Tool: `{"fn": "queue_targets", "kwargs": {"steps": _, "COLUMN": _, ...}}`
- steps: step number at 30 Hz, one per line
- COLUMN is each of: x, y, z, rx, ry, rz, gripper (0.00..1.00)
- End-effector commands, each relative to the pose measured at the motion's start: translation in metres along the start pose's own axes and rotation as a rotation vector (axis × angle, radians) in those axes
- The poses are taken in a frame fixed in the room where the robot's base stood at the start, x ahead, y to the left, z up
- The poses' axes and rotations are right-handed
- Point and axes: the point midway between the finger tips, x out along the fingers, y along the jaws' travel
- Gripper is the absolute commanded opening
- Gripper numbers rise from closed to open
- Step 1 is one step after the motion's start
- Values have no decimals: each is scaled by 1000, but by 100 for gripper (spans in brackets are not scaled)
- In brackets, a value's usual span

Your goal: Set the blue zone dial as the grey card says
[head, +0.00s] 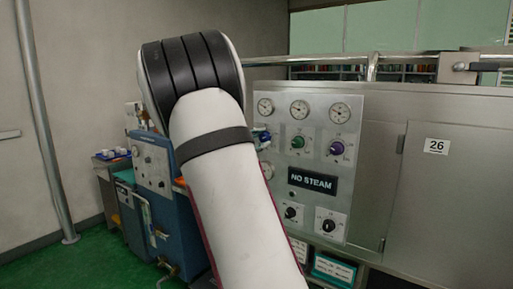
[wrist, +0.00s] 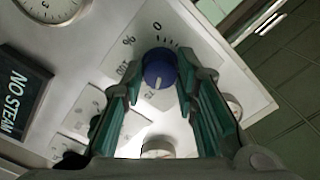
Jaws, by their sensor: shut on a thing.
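In the wrist view the blue zone dial (wrist: 158,68) sits on a pale plate with printed scale marks around it. A "0" and a "%" show near it; its pointer setting is not clearly readable. The two green-lined fingers of my gripper (wrist: 160,76) are on either side of the dial, shut on it. In the head view my arm covers most of this spot; a small blue patch shows at its right edge, and I cannot tell whether it is the dial. I cannot make out a grey card in either view.
The steel panel (head: 318,100) carries gauges, a green knob (head: 297,142), a purple knob (head: 336,148), a "NO STEAM" sign (head: 313,181) and black knobs (head: 328,225) below. A blue machine (head: 178,215) stands to the left. A rail (head: 420,65) runs above the panel.

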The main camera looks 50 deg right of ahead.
Motion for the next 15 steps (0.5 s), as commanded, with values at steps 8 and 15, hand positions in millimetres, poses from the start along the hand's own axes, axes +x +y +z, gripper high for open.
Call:
{"fn": "queue_targets", "kwargs": {"steps": 8, "x": 0, "y": 1, "z": 1, "rx": 84, "ry": 0, "rz": 1, "gripper": 0}}
{"fn": "queue_targets", "kwargs": {"steps": 15, "x": 0, "y": 0, "z": 0, "rx": 99, "ry": 0, "rz": 1, "gripper": 0}}
